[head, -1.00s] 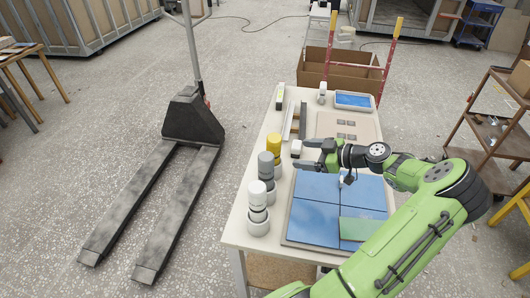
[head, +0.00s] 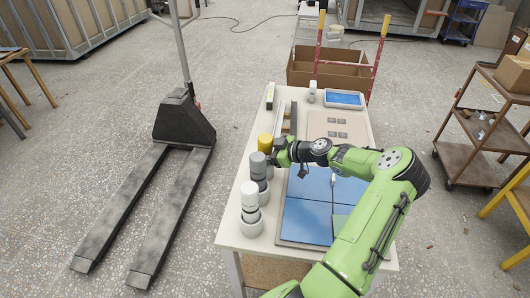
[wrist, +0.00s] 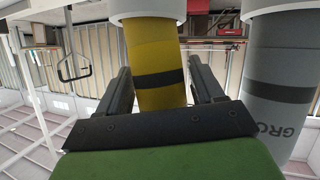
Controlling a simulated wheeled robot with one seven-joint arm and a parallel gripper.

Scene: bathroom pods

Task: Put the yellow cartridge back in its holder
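The yellow cartridge (head: 265,143) stands upright at the left edge of the table, behind a grey cartridge (head: 258,165). In the wrist view the yellow cartridge (wrist: 157,60) has a dark band, and its end meets a white cup (wrist: 150,9). My gripper (head: 276,154) is beside it in the head view. In the wrist view my gripper (wrist: 160,68) has its fingers apart, one on each side of the yellow cartridge, without a clear grip. The grey cartridge, with a dark band and lettering, stands close to the right finger. The yellow cartridge's lower part is hidden in the head view.
A white-topped cylinder (head: 250,198) stands at the front left of the table. Blue panels (head: 306,219) lie under my arm. A tray with small dark squares (head: 340,125) and a blue-topped tray (head: 343,99) lie farther back. A pallet jack (head: 184,120) stands left.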

